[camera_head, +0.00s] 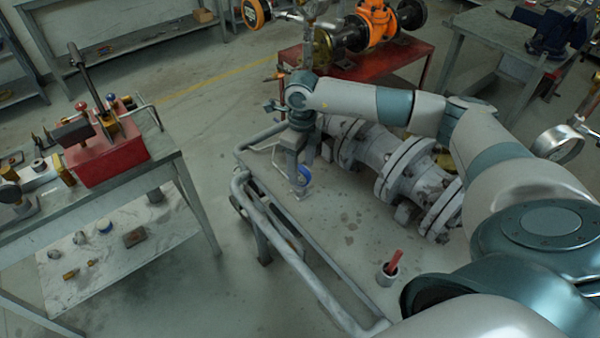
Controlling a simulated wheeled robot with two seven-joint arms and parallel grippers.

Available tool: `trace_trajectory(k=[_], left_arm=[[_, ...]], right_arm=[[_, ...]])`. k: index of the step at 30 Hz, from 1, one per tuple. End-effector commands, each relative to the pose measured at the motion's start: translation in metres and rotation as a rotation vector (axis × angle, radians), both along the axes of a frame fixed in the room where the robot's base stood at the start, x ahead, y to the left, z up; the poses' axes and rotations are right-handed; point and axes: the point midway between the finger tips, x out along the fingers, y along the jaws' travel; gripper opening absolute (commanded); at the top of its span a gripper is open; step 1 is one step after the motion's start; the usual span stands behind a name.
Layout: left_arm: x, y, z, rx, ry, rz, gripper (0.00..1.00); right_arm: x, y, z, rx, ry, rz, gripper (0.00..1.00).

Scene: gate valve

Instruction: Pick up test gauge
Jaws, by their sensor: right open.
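My right arm reaches in from the right, and its gripper (300,188) points down over the grey bench on wheels. It is open. A small blue round thing (304,174) shows right at the fingers; I cannot tell whether it is the test gauge or whether it touches them. A round gauge with a pale face (559,144) shows at the right edge, partly behind my arm. A dark round dial (10,192) lies on the left table. Which one is the test gauge is not clear. My left gripper is not in view.
A large grey flanged valve (400,170) lies on the bench (335,235) beside my right arm. A cup with a red-handled item (388,272) stands near its front. An orange valve (375,20) stands behind.

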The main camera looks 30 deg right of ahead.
Motion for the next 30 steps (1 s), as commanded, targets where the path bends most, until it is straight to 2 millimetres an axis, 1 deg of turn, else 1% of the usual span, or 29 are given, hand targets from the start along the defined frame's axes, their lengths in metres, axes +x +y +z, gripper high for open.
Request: trace_trajectory(k=[1, 5, 13, 17, 20, 25, 27, 30], left_arm=[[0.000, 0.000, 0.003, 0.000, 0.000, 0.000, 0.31], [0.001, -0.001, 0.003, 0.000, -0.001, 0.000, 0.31], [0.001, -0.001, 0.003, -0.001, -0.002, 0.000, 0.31], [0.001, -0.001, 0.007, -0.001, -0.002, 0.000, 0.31], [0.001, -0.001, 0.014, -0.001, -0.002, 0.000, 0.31], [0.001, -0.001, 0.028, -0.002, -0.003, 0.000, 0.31], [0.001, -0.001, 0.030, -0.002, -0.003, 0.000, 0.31], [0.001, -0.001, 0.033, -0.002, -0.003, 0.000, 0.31]], right_arm=[[0.000, 0.000, -0.003, 0.000, 0.001, 0.000, 0.58], [0.000, 0.000, -0.009, 0.001, 0.000, 0.001, 0.58], [0.000, 0.000, -0.009, 0.000, 0.000, 0.001, 0.58], [0.000, 0.001, -0.011, 0.000, 0.001, 0.001, 0.58], [0.001, 0.002, -0.018, 0.000, 0.002, 0.001, 0.58], [0.004, 0.002, -0.036, -0.001, 0.004, 0.001, 0.58], [0.004, 0.003, -0.046, 0.001, 0.004, 0.000, 0.58], [0.004, 0.002, -0.056, 0.000, 0.001, -0.001, 0.58]])
